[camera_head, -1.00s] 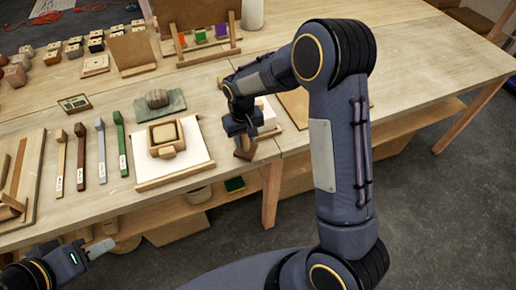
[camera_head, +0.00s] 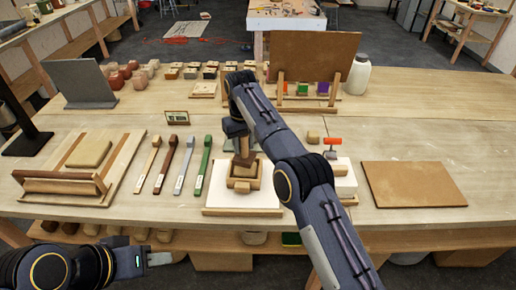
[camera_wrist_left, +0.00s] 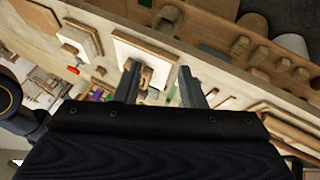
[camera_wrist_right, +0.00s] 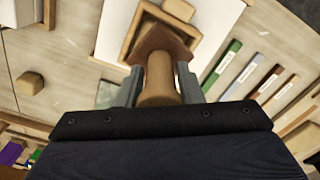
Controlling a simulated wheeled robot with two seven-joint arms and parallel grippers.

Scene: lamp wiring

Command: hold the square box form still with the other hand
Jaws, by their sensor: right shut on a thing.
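The square box form (camera_head: 243,187) is a small wooden frame on a white board (camera_head: 262,199) near the table's front edge. My right gripper (camera_wrist_right: 158,88) is shut on the round wooden handle of a tool (camera_wrist_right: 157,72). The tool's brown head is over the box form (camera_wrist_right: 208,48) and hides part of its inside; I cannot tell whether it touches. My left gripper (camera_head: 158,259) is low at the left, in front of the table and apart from the box form. Its fingers (camera_wrist_left: 160,85) are open with nothing between them.
Several labelled bars (camera_head: 204,165) lie left of the white board. A wooden tray (camera_head: 75,190) is further left and a brown board (camera_head: 412,184) lies to the right. An orange-handled tool (camera_head: 332,142) is right of my right arm. The front table edge lies between my left gripper and the form.

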